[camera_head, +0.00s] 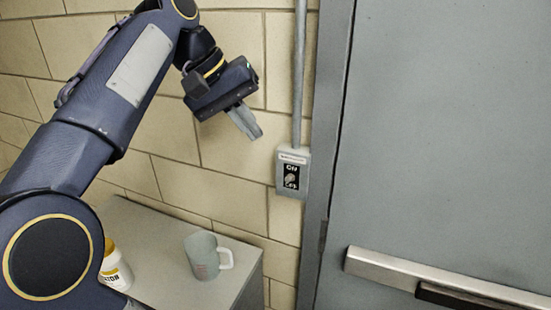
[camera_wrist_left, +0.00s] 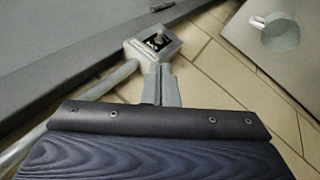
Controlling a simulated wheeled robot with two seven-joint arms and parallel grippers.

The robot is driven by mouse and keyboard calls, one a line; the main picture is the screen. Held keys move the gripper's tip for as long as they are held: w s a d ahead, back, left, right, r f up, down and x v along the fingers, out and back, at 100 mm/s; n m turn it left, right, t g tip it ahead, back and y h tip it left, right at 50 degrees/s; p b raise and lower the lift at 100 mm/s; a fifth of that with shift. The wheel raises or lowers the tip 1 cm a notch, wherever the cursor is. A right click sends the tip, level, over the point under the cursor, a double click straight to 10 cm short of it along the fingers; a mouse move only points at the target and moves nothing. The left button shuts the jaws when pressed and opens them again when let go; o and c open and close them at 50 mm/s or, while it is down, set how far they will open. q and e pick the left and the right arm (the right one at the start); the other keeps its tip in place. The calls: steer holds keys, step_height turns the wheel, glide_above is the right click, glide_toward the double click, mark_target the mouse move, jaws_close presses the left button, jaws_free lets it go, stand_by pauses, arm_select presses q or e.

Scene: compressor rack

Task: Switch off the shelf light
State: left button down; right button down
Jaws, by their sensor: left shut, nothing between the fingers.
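A grey switch box (camera_head: 292,172) with a black plate and a small toggle is fixed to the tiled wall, beside the door frame. It also shows in the left wrist view (camera_wrist_left: 153,48), just beyond my fingertips. My left gripper (camera_head: 254,134) is shut and empty, up and to the left of the switch box in the head view, apart from it. Its closed fingers (camera_wrist_left: 162,76) point toward the box in the left wrist view. The toggle's exact position is too small to tell. My right gripper is not in view.
A grey conduit (camera_head: 299,75) runs up the wall from the box. A grey door (camera_head: 440,150) with a push bar (camera_head: 440,283) stands at the right. A cabinet (camera_head: 155,240) below carries a grey mug (camera_head: 203,256) and a white-yellow bottle (camera_head: 115,270).

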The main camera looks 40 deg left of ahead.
mark_target(277, 167)
arm_select(q)
steer(key=b+x, duration=0.1)
steer(key=x, duration=0.9)
steer(key=shift+s+d+f+t+b, duration=0.1)
steer(key=shift+s+f+t+b, duration=0.15)
steer(key=shift+t+b, duration=0.85)
steer(key=t+b, duration=0.1)
steer(key=b, duration=0.2)
steer(key=m+t+b, duration=0.1)
steer(key=b, duration=0.3)
steer(key=s+f+t+y+b, duration=0.1)
steer(key=b, duration=0.2)
steer(key=shift+s+d+f+m+t, duration=0.1)
steer(key=shift+s+d+m+t, duration=0.1)
steer(key=shift+m+t, duration=0.1)
steer(key=shift+w, duration=0.1)
steer(key=shift+w+a+r+p, duration=0.25)
steer(key=shift+w+r+p, duration=0.1)
steer(key=shift+w, duration=0.25)
